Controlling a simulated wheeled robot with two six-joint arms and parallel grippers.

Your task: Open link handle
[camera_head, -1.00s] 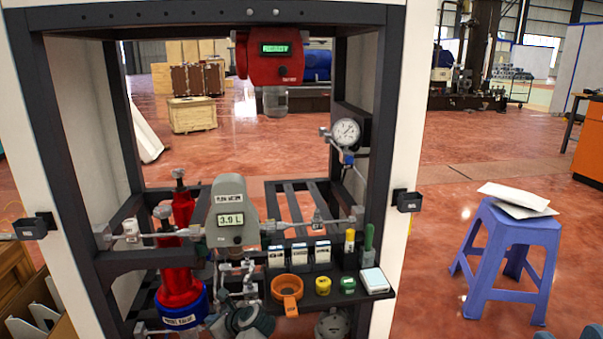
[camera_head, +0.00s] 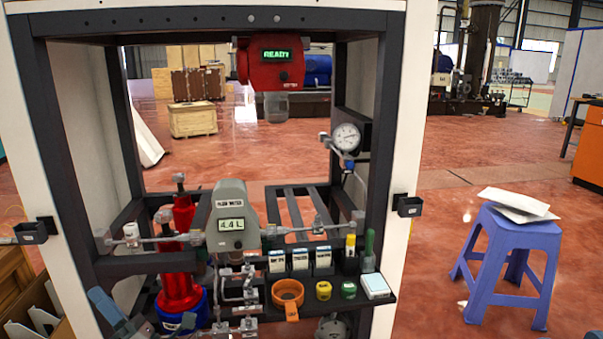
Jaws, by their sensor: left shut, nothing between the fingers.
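My left gripper (camera_head: 140,325) is low at the left of the frame by the rack's bottom edge, shut and empty, partly cut off. It is left of the blue base of the red cylinder (camera_head: 180,265) and apart from the grey pipework. The grey flow meter (camera_head: 231,212) reads 4.4 L. Grey pipe links and fittings (camera_head: 238,285) run below it, with a grey horizontal pipe with fittings (camera_head: 305,230) to its right. I cannot tell for sure which fitting is the link handle. My right gripper is not in view.
A red READY unit (camera_head: 277,68) hangs at the top of the dark frame. A pressure gauge (camera_head: 346,137) sits on the right post. A shelf holds an orange ring (camera_head: 288,293), small jars and a white block (camera_head: 375,286). A blue stool (camera_head: 508,262) stands right.

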